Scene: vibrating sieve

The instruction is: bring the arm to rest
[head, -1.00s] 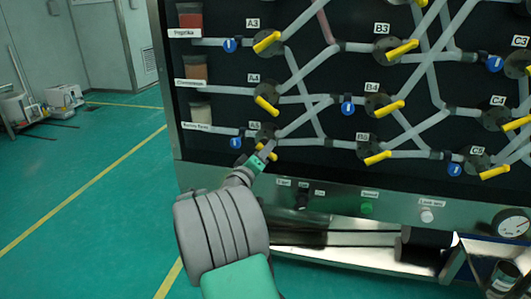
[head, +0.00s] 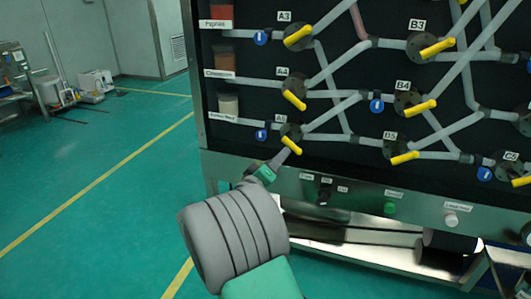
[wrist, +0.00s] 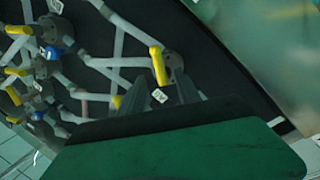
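My gripper (head: 274,163) is at the lower left of the valve panel (head: 245,150), just below the yellow handle of valve A5 (head: 291,145). A small gap seems to show between them in the head view. My grey and green arm reaches up from the bottom of that view. In the wrist view, my two fingers (wrist: 160,92) stand apart with a small white label showing between them. A yellow handle (wrist: 159,65) is just beyond the fingertips. Nothing shows held between the fingers.
More yellow-handled valves, such as A4 (head: 294,100) and B5 (head: 405,158), sit to the right and above. Open green floor (head: 90,190) lies to the left.

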